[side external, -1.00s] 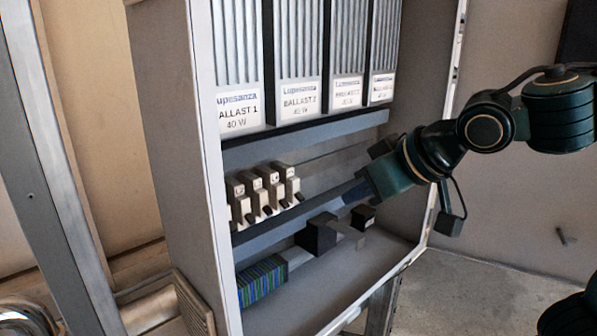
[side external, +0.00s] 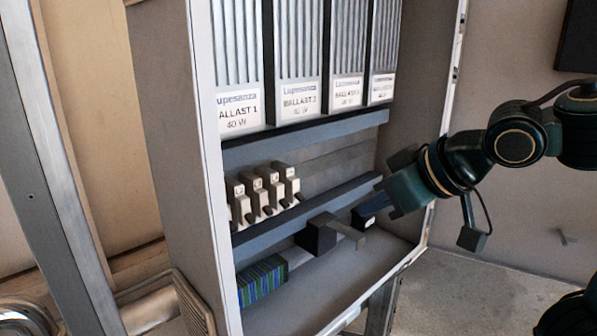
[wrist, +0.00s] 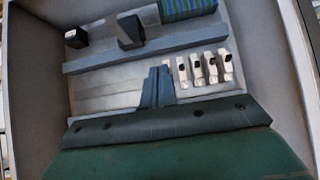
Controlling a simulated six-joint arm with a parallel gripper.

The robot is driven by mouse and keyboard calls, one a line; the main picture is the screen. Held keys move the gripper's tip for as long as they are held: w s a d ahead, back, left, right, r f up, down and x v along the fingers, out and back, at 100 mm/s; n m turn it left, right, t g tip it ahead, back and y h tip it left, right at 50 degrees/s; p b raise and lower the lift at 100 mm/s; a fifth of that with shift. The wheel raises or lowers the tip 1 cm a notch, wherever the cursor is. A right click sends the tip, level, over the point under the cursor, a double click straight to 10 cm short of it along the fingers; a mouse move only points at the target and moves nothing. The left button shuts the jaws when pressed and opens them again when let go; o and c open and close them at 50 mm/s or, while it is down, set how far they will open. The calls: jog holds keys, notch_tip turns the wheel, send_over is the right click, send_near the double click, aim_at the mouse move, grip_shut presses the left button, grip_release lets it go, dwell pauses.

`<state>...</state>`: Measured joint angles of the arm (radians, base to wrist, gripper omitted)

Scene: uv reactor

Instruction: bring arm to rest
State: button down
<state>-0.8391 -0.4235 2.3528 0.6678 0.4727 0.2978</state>
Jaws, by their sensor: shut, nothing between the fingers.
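My gripper (side external: 364,214) is at the right side of the open cabinet (side external: 170,130), pointing into it. Its blue fingers are together and empty; they also show shut in the wrist view (wrist: 157,88). In the side view the fingertips appear near the lower rail and the small dark block at its right end, which they partly cover. I cannot tell the exact gap, but nothing is held.
Several white breakers (side external: 264,190) sit on the middle rail. A dark block with a grey lever (side external: 318,235) and a striped block (side external: 262,280) sit lower. Labelled ballasts (side external: 298,95) fill the top. The cabinet's right edge (side external: 452,100) stands near my arm.

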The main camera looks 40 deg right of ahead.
jog(key=s+d+f+g, duration=0.4)
jog(key=s+d+f, duration=0.1)
jog(key=s+d, duration=0.5)
jog(key=shift+s, duration=0.5)
dwell(1.0)
